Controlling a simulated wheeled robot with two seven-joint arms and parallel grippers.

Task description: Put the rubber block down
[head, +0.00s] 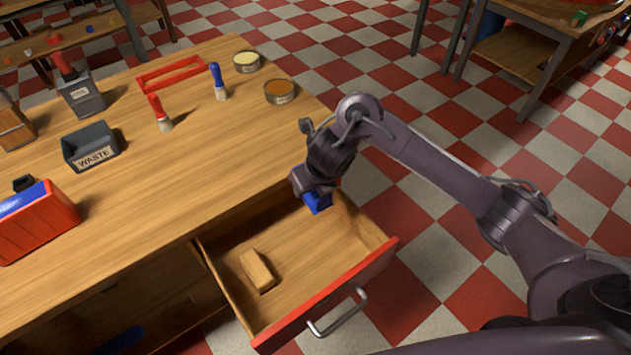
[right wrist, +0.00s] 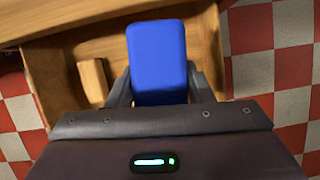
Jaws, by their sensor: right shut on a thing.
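The rubber block, a blue block (head: 318,202), is held between the fingers of my right gripper (head: 316,193). In the right wrist view the blue block (right wrist: 157,55) sits between the two dark fingers, its broad face toward the camera. My right gripper is shut on it over the right part of the open drawer (head: 300,235). I cannot tell whether the block touches the drawer floor. The gripper hides the block's upper part in the head view. My left gripper is not in view.
A tan wooden block (head: 257,270) lies in the drawer, left of the blue block. The drawer has a red front (head: 335,297) with a metal handle (head: 338,313). Much of its floor is bare. On the bench stand a waste bin (head: 91,147), brushes and two tins.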

